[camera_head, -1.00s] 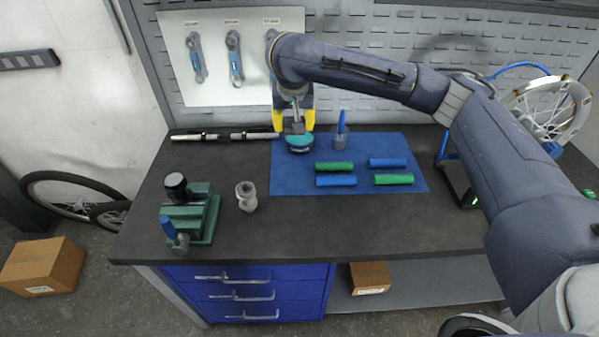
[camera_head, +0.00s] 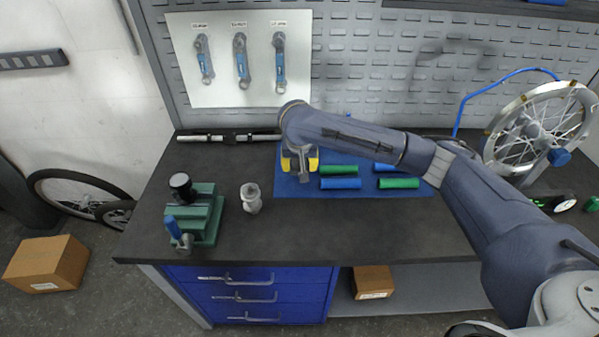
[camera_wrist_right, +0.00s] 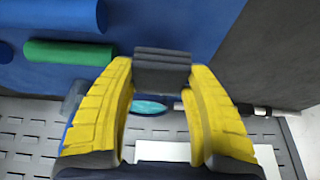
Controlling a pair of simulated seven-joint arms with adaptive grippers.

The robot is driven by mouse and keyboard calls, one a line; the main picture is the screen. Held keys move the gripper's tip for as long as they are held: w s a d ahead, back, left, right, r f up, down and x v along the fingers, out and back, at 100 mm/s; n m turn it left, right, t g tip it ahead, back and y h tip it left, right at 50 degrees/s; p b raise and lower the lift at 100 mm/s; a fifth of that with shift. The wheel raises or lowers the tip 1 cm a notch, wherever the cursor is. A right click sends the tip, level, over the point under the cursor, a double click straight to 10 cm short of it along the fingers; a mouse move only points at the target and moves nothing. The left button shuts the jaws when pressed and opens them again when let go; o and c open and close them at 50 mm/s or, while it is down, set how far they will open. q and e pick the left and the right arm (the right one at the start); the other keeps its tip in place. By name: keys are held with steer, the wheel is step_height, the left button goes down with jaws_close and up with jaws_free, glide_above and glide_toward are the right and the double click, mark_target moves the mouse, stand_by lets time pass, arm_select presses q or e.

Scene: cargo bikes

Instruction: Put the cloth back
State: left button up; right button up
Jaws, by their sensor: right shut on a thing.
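My right gripper (camera_head: 300,163) has yellow fingers and is over the left part of the blue mat (camera_head: 300,190). In the wrist view the gripper (camera_wrist_right: 161,78) is shut on a small dark grey, ridged block that looks like the folded cloth (camera_wrist_right: 163,60). The cloth also shows below the fingers in the head view (camera_head: 304,177). It appears held above the mat; I cannot tell how far. A teal-topped round tin (camera_wrist_right: 149,107) shows beyond the fingers in the wrist view; my arm hides it in the head view. My left gripper is not in view.
Green (camera_head: 338,170) and blue rolls (camera_head: 340,183) lie on the mat. A green vise (camera_head: 200,215) and a pale grey part (camera_head: 250,198) stand left. A spoked wheel (camera_head: 540,125) stands right. The front bench edge is clear.

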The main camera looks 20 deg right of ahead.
steer(key=shift+f, duration=1.9)
steer(key=shift+f, duration=0.1)
steer(key=o, duration=1)
steer(key=shift+s+r, duration=0.1)
steer(key=shift+r, duration=0.4)
steer(key=v, duration=1.1)
steer(key=shift+a+r, duration=0.1)
